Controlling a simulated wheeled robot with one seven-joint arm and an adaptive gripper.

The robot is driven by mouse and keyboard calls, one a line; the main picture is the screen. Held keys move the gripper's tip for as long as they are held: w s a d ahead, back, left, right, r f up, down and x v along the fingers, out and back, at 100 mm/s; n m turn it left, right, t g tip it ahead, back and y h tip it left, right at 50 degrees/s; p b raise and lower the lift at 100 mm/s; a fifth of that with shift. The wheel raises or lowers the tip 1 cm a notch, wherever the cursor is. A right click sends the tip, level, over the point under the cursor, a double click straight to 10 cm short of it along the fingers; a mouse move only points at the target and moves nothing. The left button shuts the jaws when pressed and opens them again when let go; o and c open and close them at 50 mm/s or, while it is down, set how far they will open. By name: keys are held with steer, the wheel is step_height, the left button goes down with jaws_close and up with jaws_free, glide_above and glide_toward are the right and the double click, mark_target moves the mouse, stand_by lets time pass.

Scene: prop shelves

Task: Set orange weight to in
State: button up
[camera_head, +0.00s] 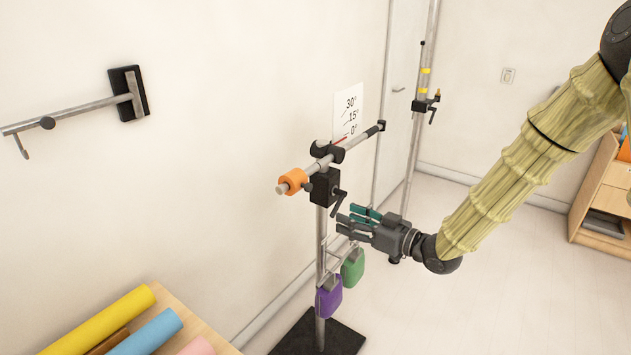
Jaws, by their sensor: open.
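The orange weight (297,179) is a collar around the near left end of a grey bar (357,140). The bar is held by a black clamp (325,187) on an upright stand. A black crank handle (338,198) sticks out of the clamp's right side. My gripper (352,221) is open, with its teal fingers pointing left, just right of and below the crank handle. It is apart from the orange weight, and nothing shows between the fingers. I cannot tell whether a finger touches the handle.
Purple (329,298) and green (353,268) weights hang on the stand below my gripper. An angle card (348,108) is behind the bar. A wall bracket (75,110) is at upper left, coloured rolls (110,318) at lower left, and a wooden shelf (604,190) at right.

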steer(key=n+y, duration=0.1)
glide_toward(311, 188)
steer(key=v, duration=0.2)
steer(key=p+x, duration=0.4)
steer(key=x, duration=0.6)
steer(key=shift+w+a+p, duration=0.1)
steer(key=shift+a+p, duration=0.1)
steer(key=shift+p, duration=0.1)
steer(key=shift+c, duration=0.2)
jaws_close()
